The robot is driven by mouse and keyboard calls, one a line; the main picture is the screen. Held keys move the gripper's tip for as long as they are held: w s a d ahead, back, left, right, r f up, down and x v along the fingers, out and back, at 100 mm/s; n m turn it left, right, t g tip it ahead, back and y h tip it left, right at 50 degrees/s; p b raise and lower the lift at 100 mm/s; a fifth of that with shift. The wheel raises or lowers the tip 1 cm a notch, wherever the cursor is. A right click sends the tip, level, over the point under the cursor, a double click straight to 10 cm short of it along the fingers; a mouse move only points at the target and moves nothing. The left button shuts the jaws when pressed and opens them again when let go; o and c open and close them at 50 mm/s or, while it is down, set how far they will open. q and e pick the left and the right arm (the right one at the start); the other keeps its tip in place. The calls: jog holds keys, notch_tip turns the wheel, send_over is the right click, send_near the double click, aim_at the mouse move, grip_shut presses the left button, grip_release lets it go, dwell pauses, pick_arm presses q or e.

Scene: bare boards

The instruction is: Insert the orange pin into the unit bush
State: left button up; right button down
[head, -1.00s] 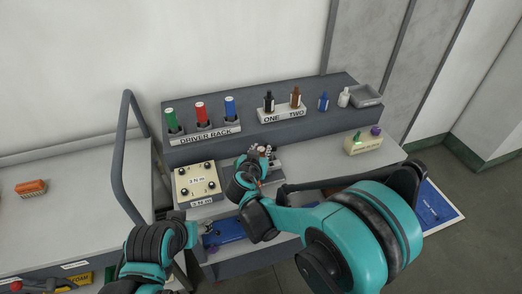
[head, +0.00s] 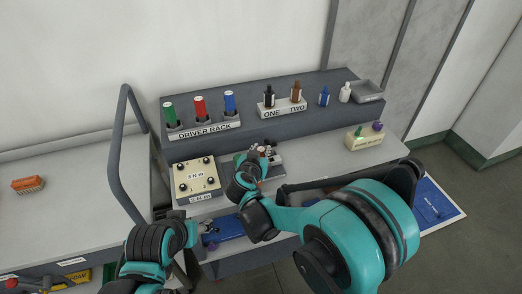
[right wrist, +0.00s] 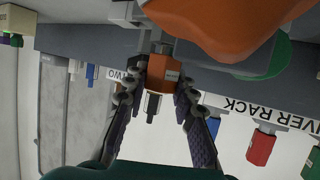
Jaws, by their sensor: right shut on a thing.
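My right gripper (head: 262,151) is over a small dark grey fixture (head: 274,168) at the middle of the bench. In the right wrist view my right gripper (right wrist: 160,88) is shut on an orange piece with a small label (right wrist: 163,74), which looks like the orange pin. A pale collar and dark tip show below it in the picture. A large orange shape (right wrist: 215,22) fills the top of that view; I cannot tell what it belongs to. The bush is not clearly visible. My left gripper (head: 208,231) is low at the bench front; its jaws are unclear.
A driver rack (head: 205,131) with green, red and blue drivers stands on the raised shelf, beside a ONE/TWO holder (head: 282,108), bottles and a grey tray (head: 367,91). A cream dial box (head: 196,178) is left of the fixture. A cream block (head: 364,140) stands at right.

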jog(key=shift+f+b, duration=0.4)
jog(key=shift+f, duration=0.1)
jog(key=c, duration=1.2)
grip_release()
jog(key=shift+o, duration=0.2)
jog(key=shift+s, duration=0.1)
jog(key=v, duration=1.2)
jog(key=shift+r, duration=0.1)
